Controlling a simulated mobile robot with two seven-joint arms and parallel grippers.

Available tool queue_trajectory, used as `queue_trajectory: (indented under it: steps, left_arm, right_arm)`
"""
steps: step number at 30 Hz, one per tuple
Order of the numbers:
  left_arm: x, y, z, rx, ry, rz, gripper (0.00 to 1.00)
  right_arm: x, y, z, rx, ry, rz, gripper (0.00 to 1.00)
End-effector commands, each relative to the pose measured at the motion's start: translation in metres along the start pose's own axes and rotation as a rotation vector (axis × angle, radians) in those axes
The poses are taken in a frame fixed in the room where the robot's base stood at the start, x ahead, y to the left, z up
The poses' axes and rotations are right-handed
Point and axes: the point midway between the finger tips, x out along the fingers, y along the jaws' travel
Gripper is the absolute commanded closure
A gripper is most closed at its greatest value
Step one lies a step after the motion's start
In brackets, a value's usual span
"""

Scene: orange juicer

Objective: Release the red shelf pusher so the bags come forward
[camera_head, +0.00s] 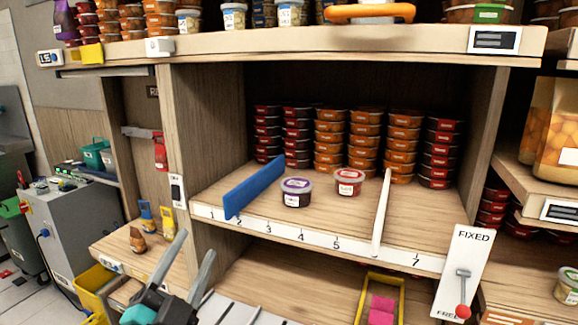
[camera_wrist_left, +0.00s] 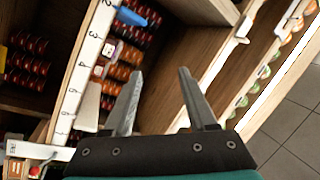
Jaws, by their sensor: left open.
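My left gripper (camera_head: 197,243) is open and empty at the lower left, in front of the shelf unit; its open fingers also show in the left wrist view (camera_wrist_left: 160,72). A lever with a red knob (camera_head: 463,311) is on a white plate (camera_head: 472,245) marked FIXED at top and FREE at bottom, its knob down at the FREE end. The knob also shows in the left wrist view (camera_wrist_left: 35,171). A red part on a grey bar (camera_head: 160,152) hangs in the left alcove; I cannot tell if it is the pusher. No bags are clearly identifiable. My right gripper is out of view.
The middle shelf holds a blue divider (camera_head: 253,188), a white divider (camera_head: 381,215), a purple-lidded tub (camera_head: 296,193), a red-lidded tub (camera_head: 348,182) and stacked tubs (camera_head: 366,140) behind. A yellow bin (camera_head: 400,290) stands below. Large containers of orange contents (camera_head: 562,120) stand right.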

Motion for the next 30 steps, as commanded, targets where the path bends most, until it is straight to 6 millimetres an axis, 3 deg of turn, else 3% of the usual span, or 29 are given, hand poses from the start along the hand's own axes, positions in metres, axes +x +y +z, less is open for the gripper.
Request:
queue_trajectory:
  steps: [3,5,9,15,22,30]
  left_arm:
    - [-0.026,0.023,0.055,-0.161,-0.281,0.053,0.43]
    - [-0.045,0.039,0.080,-0.235,-0.423,0.094,0.43]
    - [-0.105,0.084,0.123,-0.389,-0.745,0.221,0.43]
    - [-0.195,0.139,0.141,-0.546,-1.103,0.430,0.43]
    - [-0.284,0.177,0.124,-0.665,-1.388,0.669,0.43]
    - [-0.295,0.238,0.172,-0.656,-1.422,0.695,0.43]
  right_arm:
    - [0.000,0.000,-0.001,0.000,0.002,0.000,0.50]
    - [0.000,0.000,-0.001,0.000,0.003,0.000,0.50]
    - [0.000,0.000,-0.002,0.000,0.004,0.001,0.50]
    - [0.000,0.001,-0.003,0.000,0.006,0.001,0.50]
    - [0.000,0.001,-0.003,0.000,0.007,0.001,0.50]
    - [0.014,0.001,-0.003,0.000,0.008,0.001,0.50]
